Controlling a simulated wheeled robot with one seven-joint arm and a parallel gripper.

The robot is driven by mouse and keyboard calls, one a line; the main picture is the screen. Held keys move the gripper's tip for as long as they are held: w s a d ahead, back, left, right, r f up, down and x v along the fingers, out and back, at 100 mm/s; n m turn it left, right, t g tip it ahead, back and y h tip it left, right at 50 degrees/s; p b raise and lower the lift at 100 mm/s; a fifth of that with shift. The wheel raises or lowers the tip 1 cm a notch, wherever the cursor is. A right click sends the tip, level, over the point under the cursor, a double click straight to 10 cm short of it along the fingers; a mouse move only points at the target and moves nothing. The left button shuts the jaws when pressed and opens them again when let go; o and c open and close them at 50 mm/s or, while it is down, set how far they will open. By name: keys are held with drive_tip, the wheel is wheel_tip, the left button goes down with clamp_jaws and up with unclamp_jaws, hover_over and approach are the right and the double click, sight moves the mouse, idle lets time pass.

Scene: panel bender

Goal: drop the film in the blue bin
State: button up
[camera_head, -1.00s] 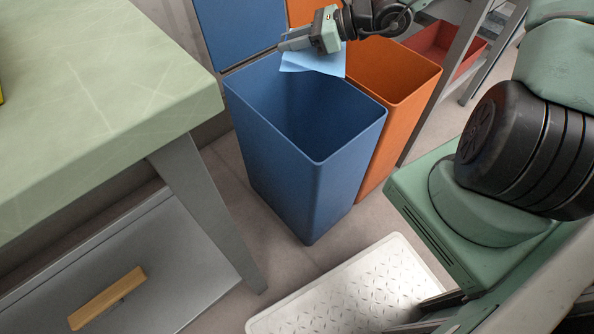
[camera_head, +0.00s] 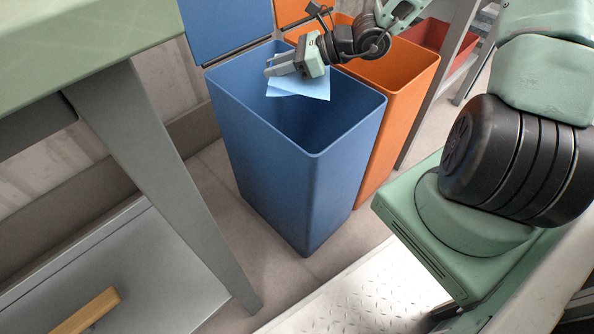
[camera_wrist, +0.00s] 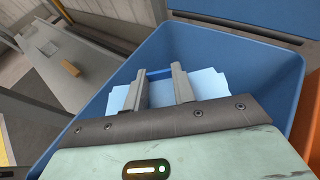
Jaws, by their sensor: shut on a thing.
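The film is a light blue sheet (camera_head: 300,87) hanging from my gripper (camera_head: 270,67), over the open mouth of the blue bin (camera_head: 290,180). In the wrist view the film (camera_wrist: 205,84) shows around and between the two fingers of my gripper (camera_wrist: 160,76), and the rim of the blue bin (camera_wrist: 272,62) surrounds it. The fingers hold the film, which hangs toward the bin's opening. My gripper is over the back left part of the opening. The bin's floor is hidden.
An orange bin (camera_head: 400,80) stands right beside the blue bin. A red crate (camera_head: 440,42) sits at the back right. A white textured platform (camera_head: 370,295) lies in front.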

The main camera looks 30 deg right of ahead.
drive_tip(key=shift+f, duration=0.3)
drive_tip(key=o, duration=1)
drive_tip(key=shift+d+r, duration=0.1)
drive_tip(key=p+v, duration=0.7)
drive_tip(key=v, duration=1)
drive_tip(key=shift+s+r, duration=0.1)
